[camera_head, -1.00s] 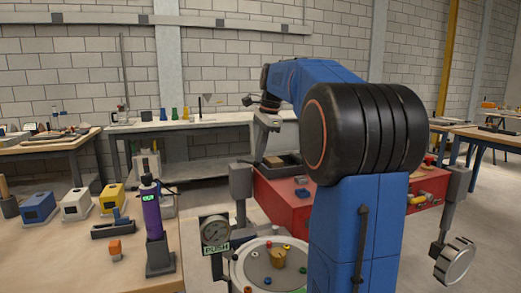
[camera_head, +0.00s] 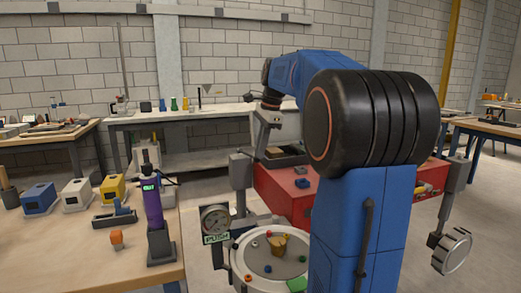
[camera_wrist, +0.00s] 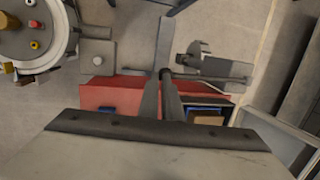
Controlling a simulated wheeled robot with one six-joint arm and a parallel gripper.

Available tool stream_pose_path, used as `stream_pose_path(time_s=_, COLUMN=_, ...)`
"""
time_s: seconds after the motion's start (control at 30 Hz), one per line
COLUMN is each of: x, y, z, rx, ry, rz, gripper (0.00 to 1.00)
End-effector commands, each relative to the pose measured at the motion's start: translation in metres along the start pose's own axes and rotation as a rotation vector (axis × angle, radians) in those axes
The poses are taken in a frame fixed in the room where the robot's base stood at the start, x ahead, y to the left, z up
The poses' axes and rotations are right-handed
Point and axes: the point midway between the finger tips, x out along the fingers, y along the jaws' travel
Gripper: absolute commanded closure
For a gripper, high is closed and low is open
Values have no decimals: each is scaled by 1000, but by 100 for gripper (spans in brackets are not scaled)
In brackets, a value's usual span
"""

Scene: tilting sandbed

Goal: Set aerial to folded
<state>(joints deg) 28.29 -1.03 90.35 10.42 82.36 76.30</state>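A purple handheld unit (camera_head: 152,207) with a small green display stands upright in a dark holder on the wooden table at left. A short dark piece rises from its top; I cannot tell whether this is the aerial or how it is set. My gripper (camera_head: 267,135) hangs from my blue arm above the red box, well to the right of the purple unit. In the wrist view my gripper (camera_wrist: 164,75) points down, its two fingers close together with nothing visible between them. The purple unit is outside the wrist view.
A round white tray (camera_head: 240,262) with coloured knobs and a gauge (camera_head: 215,220) stand between the wooden table (camera_head: 70,258) and my arm. The red box (camera_head: 290,195) lies below my gripper. Blue, white and yellow blocks (camera_head: 112,188) sit on the table.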

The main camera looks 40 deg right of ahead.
Motion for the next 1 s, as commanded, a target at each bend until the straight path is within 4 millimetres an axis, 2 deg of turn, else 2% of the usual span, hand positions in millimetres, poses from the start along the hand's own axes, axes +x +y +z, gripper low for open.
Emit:
stream_pose_path(time_s=0.17, x=-27, y=5, z=0, rx=-2, ry=1, rz=-4, gripper=100)
stream_pose_path(time_s=0.6, x=-112, y=13, z=0, rx=-4, ry=1, rz=-8, gripper=100)
stream_pose_path(time_s=0.8, x=-133, y=14, z=1, rx=-5, ry=1, rz=-8, gripper=100)
stream_pose_path(time_s=1.0, x=-139, y=15, z=1, rx=-5, ry=1, rz=-6, gripper=100)
